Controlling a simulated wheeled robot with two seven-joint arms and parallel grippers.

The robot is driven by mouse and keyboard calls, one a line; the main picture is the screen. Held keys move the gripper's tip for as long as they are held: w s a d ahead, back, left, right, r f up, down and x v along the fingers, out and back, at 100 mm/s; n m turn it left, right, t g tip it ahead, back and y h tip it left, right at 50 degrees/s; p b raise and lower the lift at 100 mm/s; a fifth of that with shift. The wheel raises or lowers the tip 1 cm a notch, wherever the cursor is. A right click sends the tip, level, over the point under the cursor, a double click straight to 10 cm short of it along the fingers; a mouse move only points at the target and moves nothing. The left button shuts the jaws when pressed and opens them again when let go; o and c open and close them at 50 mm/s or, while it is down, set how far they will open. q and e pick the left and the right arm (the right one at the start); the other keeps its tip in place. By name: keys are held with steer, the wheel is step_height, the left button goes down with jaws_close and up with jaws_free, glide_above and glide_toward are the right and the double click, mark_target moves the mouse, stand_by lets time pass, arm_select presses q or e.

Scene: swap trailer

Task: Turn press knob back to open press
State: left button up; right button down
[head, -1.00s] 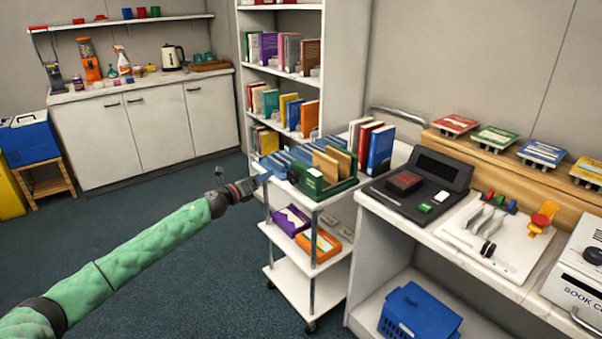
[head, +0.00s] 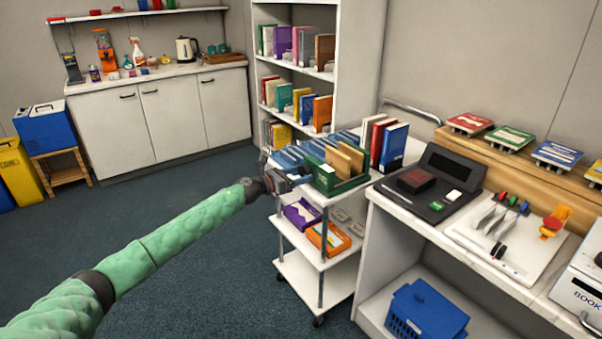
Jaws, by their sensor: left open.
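A white box (head: 582,282) with the lettering "BOOK" stands at the right edge, cut off by the frame. A dark knob (head: 598,259) shows in part on its front; how it is turned cannot be told. No other press knob is clear to me. My left gripper (head: 277,179) is at the left side of the trolley's top, by the green tray (head: 343,187), far left of the white box. It is open and looks empty. Whether it touches the trolley or tray cannot be told. My right gripper is out of view.
The white trolley (head: 297,271) carries books and stands against the counter (head: 425,228). On the counter are a black device (head: 433,187) and a white tool board (head: 470,235). A blue basket (head: 425,310) sits below.

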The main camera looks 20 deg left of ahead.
arm_select(q)
steer(key=shift+w+d, duration=0.35)
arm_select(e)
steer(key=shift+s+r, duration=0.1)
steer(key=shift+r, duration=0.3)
arm_select(q)
steer(key=c, duration=1)
steer(key=shift+o, duration=0.2)
steer(key=shift+n, duration=0.3)
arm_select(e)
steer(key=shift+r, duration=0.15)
